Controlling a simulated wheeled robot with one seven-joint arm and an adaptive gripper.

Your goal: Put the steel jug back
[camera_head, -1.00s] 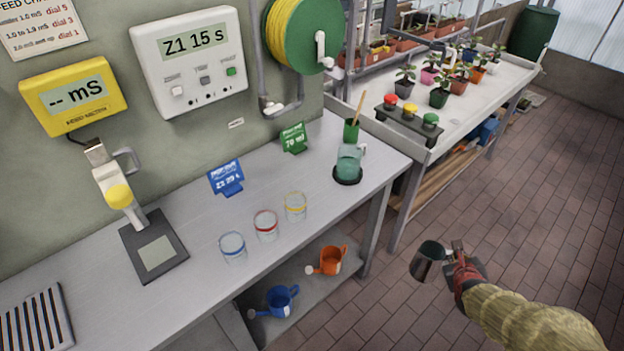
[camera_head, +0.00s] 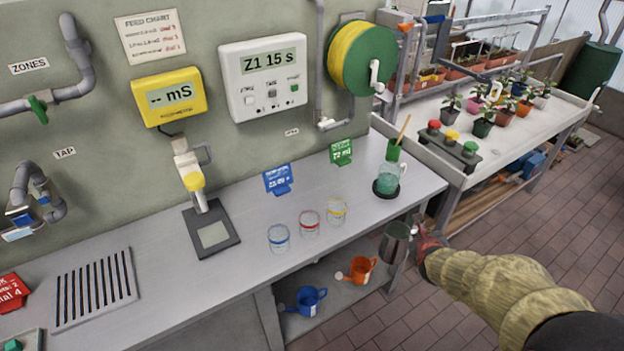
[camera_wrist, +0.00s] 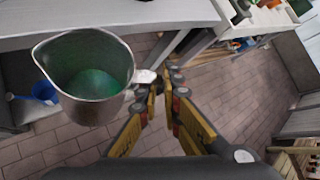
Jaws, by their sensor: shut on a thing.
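The steel jug (camera_head: 395,243) is a small grey metal jug with a spout. It hangs upright in the air by the front edge of the bench (camera_head: 180,290), near its right end. My gripper (camera_head: 421,247) is shut on the jug's handle side, to the right of the jug. In the wrist view the jug (camera_wrist: 88,80) fills the left, its spout to the left, and its inside looks greenish. The gripper's fingers (camera_wrist: 160,90) meet at the handle. The exact grip on the handle is partly hidden in the head view.
A glass jug of green liquid (camera_head: 387,178) stands on a dark round pad. Three banded beakers (camera_head: 308,222), a probe stand (camera_head: 208,225) and a slotted drain (camera_head: 95,288) are on the bench. Blue (camera_head: 308,300) and orange (camera_head: 358,270) watering cans sit on the lower shelf.

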